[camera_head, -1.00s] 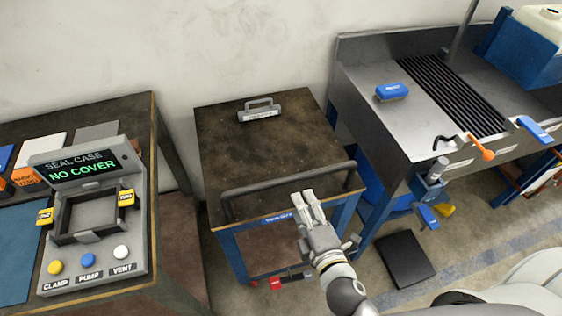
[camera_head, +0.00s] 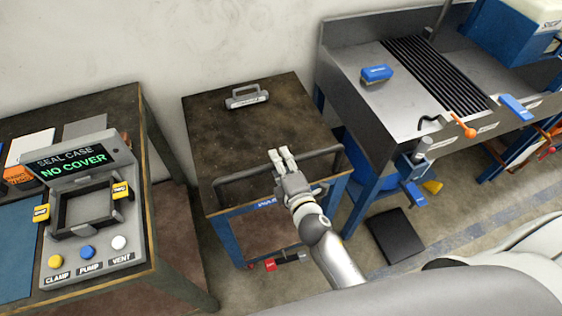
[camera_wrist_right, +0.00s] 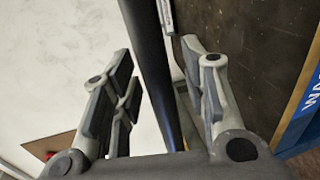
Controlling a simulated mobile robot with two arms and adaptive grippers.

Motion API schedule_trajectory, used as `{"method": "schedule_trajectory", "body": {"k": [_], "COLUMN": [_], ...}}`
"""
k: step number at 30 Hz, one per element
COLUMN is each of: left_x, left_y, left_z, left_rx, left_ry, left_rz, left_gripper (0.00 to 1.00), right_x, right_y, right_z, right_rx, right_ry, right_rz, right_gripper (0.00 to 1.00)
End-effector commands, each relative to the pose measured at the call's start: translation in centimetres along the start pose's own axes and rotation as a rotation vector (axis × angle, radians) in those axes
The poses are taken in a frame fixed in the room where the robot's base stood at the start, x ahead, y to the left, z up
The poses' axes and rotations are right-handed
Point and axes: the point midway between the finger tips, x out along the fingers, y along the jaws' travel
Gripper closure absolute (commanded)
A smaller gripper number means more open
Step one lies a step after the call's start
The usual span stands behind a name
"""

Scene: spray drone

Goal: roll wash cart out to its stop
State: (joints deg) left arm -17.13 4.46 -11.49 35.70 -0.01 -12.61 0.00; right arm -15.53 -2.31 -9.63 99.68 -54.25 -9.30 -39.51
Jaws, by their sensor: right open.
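The wash cart (camera_head: 255,125) has a dark, worn top, blue legs and a dark push bar (camera_head: 236,177) along its near side. It stands against the back wall between two benches. My right gripper (camera_head: 283,158) is at the push bar, right of its middle. In the right wrist view the bar (camera_wrist_right: 148,70) passes between the two open fingers (camera_wrist_right: 165,100), and the fingers are not closed on it. The bar's part under the hand is hidden in the head view. My left gripper does not show.
A grey handled block (camera_head: 247,97) sits at the cart top's back. A seal case station (camera_head: 85,205) stands on the left bench. A steel sink bench (camera_head: 400,90) is close on the right. A black floor pad (camera_head: 394,235) lies at the cart's front right.

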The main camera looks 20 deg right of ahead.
Motion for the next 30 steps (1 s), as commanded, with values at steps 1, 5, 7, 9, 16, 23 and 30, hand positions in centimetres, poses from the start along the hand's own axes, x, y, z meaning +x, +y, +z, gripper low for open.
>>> {"method": "schedule_trajectory", "body": {"k": [1,5,7,9,16,23,30], "left_x": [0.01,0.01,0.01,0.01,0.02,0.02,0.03], "left_y": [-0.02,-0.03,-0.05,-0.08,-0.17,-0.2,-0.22], "left_z": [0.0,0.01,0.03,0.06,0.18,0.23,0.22], "left_rx": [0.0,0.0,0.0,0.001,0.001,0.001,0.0], "left_ry": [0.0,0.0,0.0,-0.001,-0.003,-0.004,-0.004], "left_rz": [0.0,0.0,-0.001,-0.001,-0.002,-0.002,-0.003], "left_gripper": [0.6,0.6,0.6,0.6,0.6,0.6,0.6], "right_x": [0.01,-0.01,-0.02,-0.02,-0.03,-0.04,-0.02], "right_y": [-0.01,-0.01,0.0,0.0,-0.01,-0.03,-0.11], "right_z": [0.0,0.0,-0.01,-0.01,-0.01,-0.01,-0.02], "right_rx": [0.0,0.0,0.0,0.0,0.0,0.0,0.0], "right_ry": [0.0,0.0,0.0,0.0,0.0,0.0,0.001], "right_rz": [0.0,0.0,0.0,0.0,0.0,0.0,-0.002], "right_gripper": [0.59,0.59,0.68,0.77,1.0,1.0,1.0]}}
